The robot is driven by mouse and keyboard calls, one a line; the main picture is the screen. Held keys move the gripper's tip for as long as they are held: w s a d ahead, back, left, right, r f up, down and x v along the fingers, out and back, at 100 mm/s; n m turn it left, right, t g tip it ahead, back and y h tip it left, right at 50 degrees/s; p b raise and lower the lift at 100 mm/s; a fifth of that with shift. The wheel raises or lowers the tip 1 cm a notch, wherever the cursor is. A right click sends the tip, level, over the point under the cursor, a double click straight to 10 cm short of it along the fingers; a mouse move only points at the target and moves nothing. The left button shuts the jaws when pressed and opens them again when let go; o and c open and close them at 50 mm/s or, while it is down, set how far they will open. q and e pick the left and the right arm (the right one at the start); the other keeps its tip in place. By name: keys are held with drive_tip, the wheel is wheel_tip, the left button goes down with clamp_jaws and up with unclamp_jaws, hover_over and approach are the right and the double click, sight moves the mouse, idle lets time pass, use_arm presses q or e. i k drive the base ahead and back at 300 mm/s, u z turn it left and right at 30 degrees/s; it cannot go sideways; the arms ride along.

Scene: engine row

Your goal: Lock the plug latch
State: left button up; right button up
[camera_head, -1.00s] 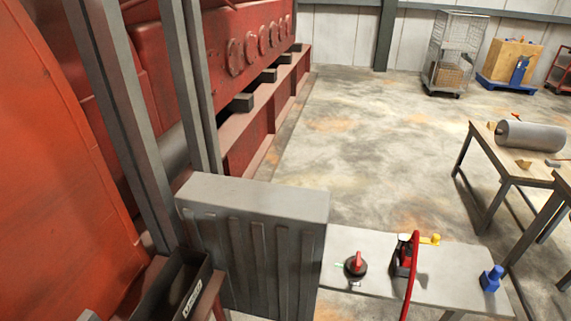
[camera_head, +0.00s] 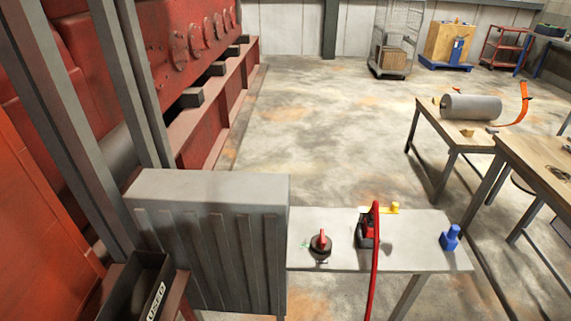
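A small grey bench (camera_head: 415,250) stands at the lower middle, to the right of a grey ribbed cabinet. On it sits a black and red plug-like unit (camera_head: 364,236), partly hidden behind a thick red upright strip or cable (camera_head: 375,265). A yellow handle-like piece (camera_head: 393,207) sticks out to its right; it may be the latch, but I cannot tell its lock state. A red knob on a round black base (camera_head: 320,242) is to the left. A blue fitting (camera_head: 450,238) stands near the right end. Neither of my grippers shows.
The grey ribbed cabinet (camera_head: 210,235) blocks the left of the bench. A black bin (camera_head: 140,285) is at the lower left. Wooden tables (camera_head: 545,160) stand at the right, one with a grey cylinder (camera_head: 470,107). Open concrete floor (camera_head: 320,140) lies behind the bench.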

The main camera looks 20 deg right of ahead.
sight(394, 209)
drive_tip(key=z, duration=0.75)
drive_tip(key=k, duration=1.25)
drive_tip(key=z, duration=0.5)
drive_tip(key=i, duration=1.6)
drive_tip(key=u, duration=0.5)
